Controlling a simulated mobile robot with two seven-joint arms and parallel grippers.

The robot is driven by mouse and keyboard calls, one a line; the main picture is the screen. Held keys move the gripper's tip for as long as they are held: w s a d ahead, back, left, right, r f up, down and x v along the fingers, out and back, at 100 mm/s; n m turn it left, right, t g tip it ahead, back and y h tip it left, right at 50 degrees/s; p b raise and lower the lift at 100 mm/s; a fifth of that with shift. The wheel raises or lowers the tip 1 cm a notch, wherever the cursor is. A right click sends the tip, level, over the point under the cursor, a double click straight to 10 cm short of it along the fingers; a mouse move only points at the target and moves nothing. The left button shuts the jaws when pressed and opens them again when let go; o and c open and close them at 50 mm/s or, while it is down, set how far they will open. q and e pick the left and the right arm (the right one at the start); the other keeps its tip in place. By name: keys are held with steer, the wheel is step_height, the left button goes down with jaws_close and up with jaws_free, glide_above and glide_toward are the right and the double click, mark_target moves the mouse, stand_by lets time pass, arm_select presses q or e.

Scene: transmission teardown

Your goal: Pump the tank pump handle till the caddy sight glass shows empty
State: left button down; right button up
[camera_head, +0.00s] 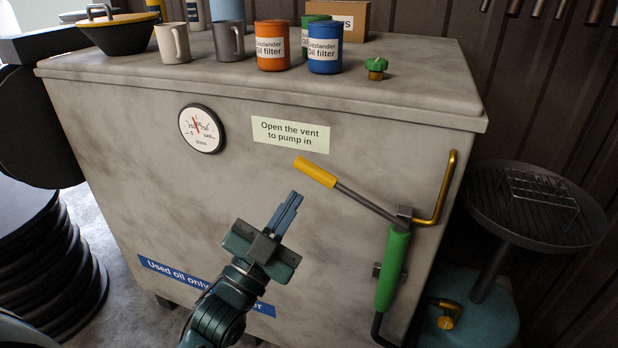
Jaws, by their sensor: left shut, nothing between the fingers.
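The used oil tank (120,115) is a big grey box with a round dial gauge (201,129) on its front. The tank pump has a green upright body (393,268) at the tank's right front. Its handle (316,172) has a yellow grip on a grey rod that slopes up to the left from the pump top. My left gripper (293,202) is shut and empty in front of the tank, below the yellow grip and apart from it. The caddy (478,318) is the teal vessel at the lower right, partly hidden. I cannot make out its sight glass. My right gripper is out of view.
A label (290,134) reads "Open the vent to pump in". A green-topped brass cap (376,68) sits on the tank top, near oil filters (272,46), mugs and a funnel (115,35). A dark drain pan (490,215) stands right. A yellow pipe (447,190) bends beside the pump.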

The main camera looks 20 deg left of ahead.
mark_target(312, 174)
arm_select(q)
steer(key=shift+y, duration=0.3)
steer(key=w, duration=0.3)
steer(key=w+r+p, duration=0.1)
steer(key=w, duration=0.2)
steer(key=w+d+r, duration=0.1)
steer(key=w, duration=0.2)
steer(key=shift+d, duration=0.1)
steer(key=shift+w+a+f, duration=0.15)
steer(key=shift+a+f, duration=0.05)
steer(key=shift+f, duration=0.3)
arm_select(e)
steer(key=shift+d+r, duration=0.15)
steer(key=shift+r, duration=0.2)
